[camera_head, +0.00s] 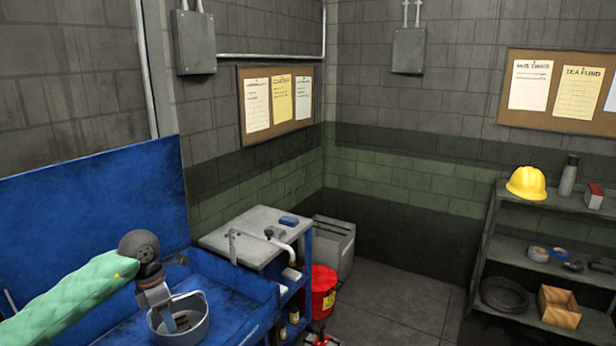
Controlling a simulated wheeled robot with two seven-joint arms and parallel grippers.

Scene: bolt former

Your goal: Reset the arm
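My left arm, in a green quilted sleeve, comes in from the left in the head view. Its dark round wrist joint leads down to my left gripper (172,322), which points down at a round grey metal pan (196,329). The gripper's lower end overlaps the pan's opening. Small dark reddish shapes show inside the pan, and I cannot tell whether they are fingers or contents. Whether the fingers are open or shut is unclear. My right gripper is not in view.
The pan stands on a blue bench (235,303) with a tall blue back panel (100,205). A grey-topped cart (243,238) and a red bucket (322,292) stand right of it. Shelves (520,252) with a yellow helmet (526,183) stand far right. The floor between is clear.

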